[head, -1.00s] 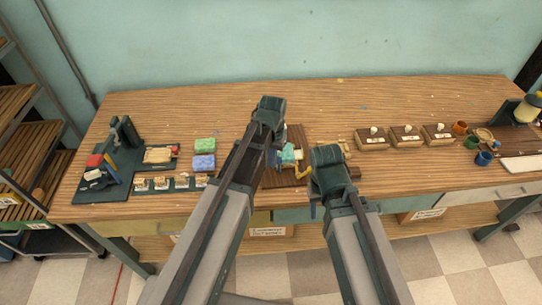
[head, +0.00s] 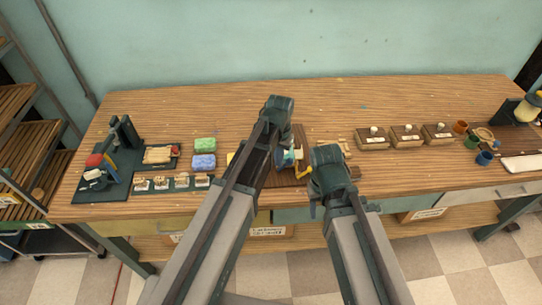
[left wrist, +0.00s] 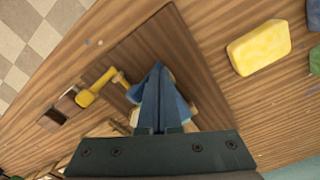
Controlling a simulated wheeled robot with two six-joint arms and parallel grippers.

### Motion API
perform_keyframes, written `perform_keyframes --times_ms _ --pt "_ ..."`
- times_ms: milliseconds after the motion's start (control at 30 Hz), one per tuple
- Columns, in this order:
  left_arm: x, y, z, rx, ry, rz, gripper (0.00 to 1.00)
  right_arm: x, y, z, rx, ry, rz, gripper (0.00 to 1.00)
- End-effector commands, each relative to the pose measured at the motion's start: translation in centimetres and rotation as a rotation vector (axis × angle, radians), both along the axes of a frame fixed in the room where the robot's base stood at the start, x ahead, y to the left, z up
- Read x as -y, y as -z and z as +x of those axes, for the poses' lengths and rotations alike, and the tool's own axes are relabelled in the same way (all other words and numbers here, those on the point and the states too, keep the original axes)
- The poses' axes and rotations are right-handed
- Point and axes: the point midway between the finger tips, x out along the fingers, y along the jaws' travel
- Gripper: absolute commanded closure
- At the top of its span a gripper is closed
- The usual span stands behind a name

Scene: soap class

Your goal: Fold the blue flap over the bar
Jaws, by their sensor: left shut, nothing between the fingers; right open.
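The bar and its blue flap (left wrist: 186,103) are on a dark brown board (left wrist: 150,50) at the middle of the bench; the board also shows in the head view (head: 301,133). In the left wrist view my left gripper (left wrist: 158,68) is shut, its fingers together over the bar and flap, covering most of them. Blue shows beside the fingers, with pale edges around it; whether the flap lies over the bar I cannot tell. In the head view my right gripper (head: 313,200) is open near the board's front right, its fingers mostly hidden by its wrist.
A yellow-handled tool (left wrist: 95,88) lies beside the bar. A yellow soap (left wrist: 258,47), a green soap (head: 205,145) and a blue soap (head: 203,161) lie left of the board. Several brown boxes (head: 407,137) stand to the right. The bench behind the board is clear.

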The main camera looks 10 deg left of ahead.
Motion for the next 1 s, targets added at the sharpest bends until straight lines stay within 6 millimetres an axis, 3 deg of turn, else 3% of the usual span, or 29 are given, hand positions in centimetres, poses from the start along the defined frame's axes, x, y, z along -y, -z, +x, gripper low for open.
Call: perform_keyframes --times_ms 267,1000 --pt "-0.1 -0.8 0.0 0.000 -0.001 0.001 1.00 0.0 -0.8 0.0 0.000 0.000 0.000 0.50" --pt "-0.7 -6.5 -0.2 0.000 -0.002 0.001 1.00 0.0 -6.5 0.0 0.000 0.000 0.000 0.50"
